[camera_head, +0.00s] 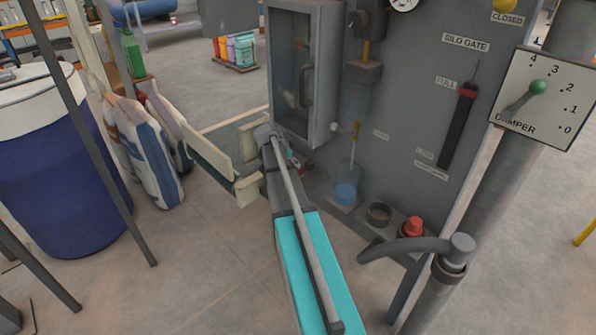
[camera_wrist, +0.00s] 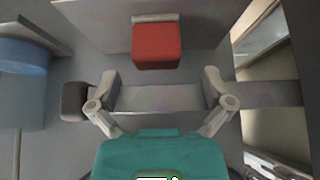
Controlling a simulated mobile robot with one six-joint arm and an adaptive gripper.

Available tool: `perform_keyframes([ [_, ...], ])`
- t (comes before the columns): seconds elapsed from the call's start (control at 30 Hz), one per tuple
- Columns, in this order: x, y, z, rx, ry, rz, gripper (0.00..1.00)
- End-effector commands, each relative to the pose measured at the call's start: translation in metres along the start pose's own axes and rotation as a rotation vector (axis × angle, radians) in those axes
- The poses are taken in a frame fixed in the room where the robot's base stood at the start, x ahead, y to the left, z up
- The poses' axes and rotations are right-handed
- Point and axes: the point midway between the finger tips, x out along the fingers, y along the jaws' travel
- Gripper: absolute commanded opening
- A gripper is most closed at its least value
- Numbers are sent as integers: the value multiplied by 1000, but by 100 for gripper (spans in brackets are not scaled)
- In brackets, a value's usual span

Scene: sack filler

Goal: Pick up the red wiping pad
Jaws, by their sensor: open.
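The red wiping pad (camera_wrist: 157,44) shows in the wrist view at the top centre, a block with a pale grey strip along its far edge, against a grey surface. My gripper (camera_wrist: 160,88) is open and empty, its two fingers spread left and right. The pad lies ahead of the fingertips, roughly centred between them, and apart from them. In the head view my gripper is mostly hidden behind my teal arm, beside the grey machine; a small patch of red shows there, too small to identify.
White sacks (camera_head: 150,150) and a blue drum (camera_head: 60,170) stand left.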

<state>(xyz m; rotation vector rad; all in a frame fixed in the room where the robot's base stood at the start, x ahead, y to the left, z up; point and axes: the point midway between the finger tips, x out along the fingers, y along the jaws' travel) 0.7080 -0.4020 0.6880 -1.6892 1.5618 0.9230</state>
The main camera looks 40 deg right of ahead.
Motion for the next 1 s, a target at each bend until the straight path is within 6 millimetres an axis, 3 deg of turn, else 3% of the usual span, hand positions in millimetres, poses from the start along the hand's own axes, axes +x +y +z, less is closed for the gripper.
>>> perform_keyframes([
  [0.37,4,1,0,1,0,1,100],
  [1.0,51,4,0,1,0,1,100],
])
